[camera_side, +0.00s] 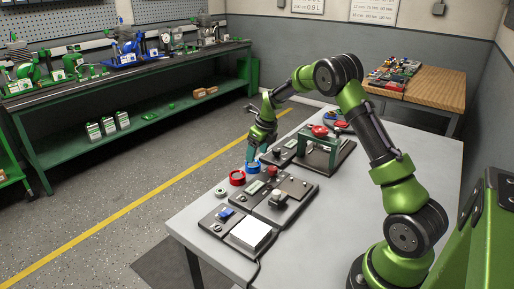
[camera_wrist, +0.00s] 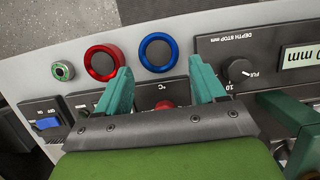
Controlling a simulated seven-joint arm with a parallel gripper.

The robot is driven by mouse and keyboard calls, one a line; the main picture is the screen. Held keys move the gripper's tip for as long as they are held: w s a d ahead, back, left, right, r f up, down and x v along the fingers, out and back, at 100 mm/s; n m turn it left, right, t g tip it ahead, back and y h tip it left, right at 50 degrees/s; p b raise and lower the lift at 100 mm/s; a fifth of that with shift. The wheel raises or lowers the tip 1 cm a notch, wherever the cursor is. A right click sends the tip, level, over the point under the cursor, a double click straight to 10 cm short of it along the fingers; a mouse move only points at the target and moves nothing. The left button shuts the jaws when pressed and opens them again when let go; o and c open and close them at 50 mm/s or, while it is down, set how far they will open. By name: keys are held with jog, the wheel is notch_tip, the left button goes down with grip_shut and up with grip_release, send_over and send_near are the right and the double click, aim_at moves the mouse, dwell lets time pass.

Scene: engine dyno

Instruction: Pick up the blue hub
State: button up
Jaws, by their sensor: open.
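The blue hub (camera_side: 252,168) is a blue ring lying flat near the far edge of the grey table. In the wrist view the blue hub (camera_wrist: 158,70) shows whole, at the level of the fingertips and just beyond them. My gripper (camera_side: 251,155) points down close above the hub in the side view. In the wrist view my gripper (camera_wrist: 160,65) is open with teal fingers apart and nothing between them. I cannot tell the exact height of the tips above the hub.
A red ring (camera_wrist: 88,62) lies just left of the hub, near my left fingertip. A small green-rimmed part (camera_wrist: 63,70) lies farther left. Control panels (camera_side: 268,195) with knobs and buttons stand close by. A green-framed fixture (camera_side: 320,150) stands to the right.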

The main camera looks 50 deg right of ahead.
aim_at(254, 165)
jog(key=shift+x, duration=2.7)
jog(key=shift+w+a, duration=0.1)
jog(key=c, duration=0.9)
